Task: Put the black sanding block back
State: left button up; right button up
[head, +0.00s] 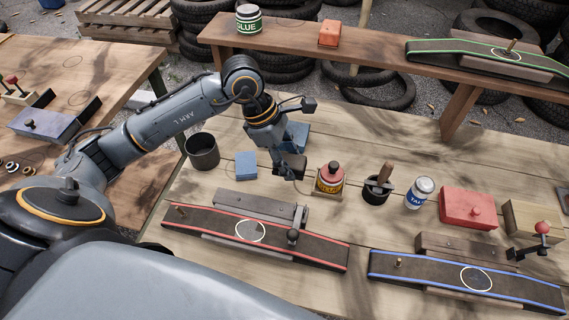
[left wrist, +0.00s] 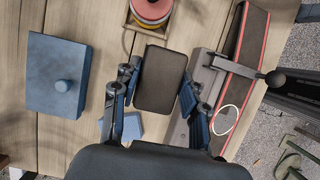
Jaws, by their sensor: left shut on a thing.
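The black sanding block (left wrist: 160,80) is between the fingers of my left gripper (left wrist: 158,92), which is shut on it. I cannot tell whether the block touches the bench. My right gripper is not in view.
A blue block (head: 246,165) and a dark cup (head: 202,151) are to the left. A blue knobbed box (left wrist: 58,75) is behind the gripper. The red-edged belt (head: 200,222) lies in front. A shelf (head: 290,40) runs behind.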

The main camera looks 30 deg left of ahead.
pick_arm(q)
jog(key=f, duration=0.1)
jog(key=w+a+f, duration=0.2)
jog(key=f, duration=0.1)
jog(key=shift+w, duration=0.15)
jog(key=shift+w+a+f, duration=0.1)
jog(key=shift+a+f, duration=0.1)
jog(key=shift+f, duration=0.05)
notch_tip(320, 180, down, 3)
jog(key=shift+p, duration=0.8)
jog(key=shift+f, duration=0.15)
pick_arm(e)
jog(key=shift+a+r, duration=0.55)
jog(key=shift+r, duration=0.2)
pick_arm(q)
jog(key=shift+w+f+b, duration=0.1)
jog(key=shift+f+b, duration=0.05)
jog(key=shift+b, duration=0.15)
jog(key=o, duration=1.1)
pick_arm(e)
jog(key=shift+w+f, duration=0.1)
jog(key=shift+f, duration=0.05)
